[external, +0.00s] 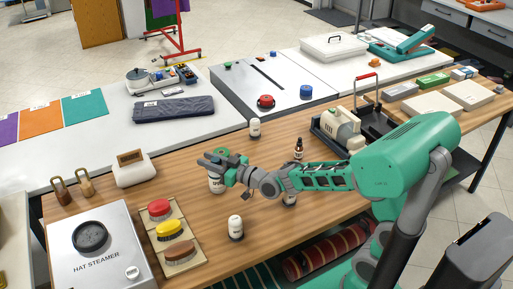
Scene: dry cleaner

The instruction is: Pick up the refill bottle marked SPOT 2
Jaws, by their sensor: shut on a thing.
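My gripper (214,163) is over the wooden table, shut on the top of a white bottle (216,184). The bottle is upright and its label is too small to read. I cannot tell whether its base touches the table. Similar white bottles with dark bases stand behind it (254,128) and nearer the front edge (236,226). Another bottle (290,200) is partly hidden below my forearm. Which bottle is marked SPOT 2 cannot be read here.
A dark dropper bottle (298,149) stands beyond my forearm. Red, yellow and brown brushes (174,232) and the hat steamer (97,250) are at the left front. A cream machine (338,128) stands right of the bottles. Bare wood lies left of the held bottle.

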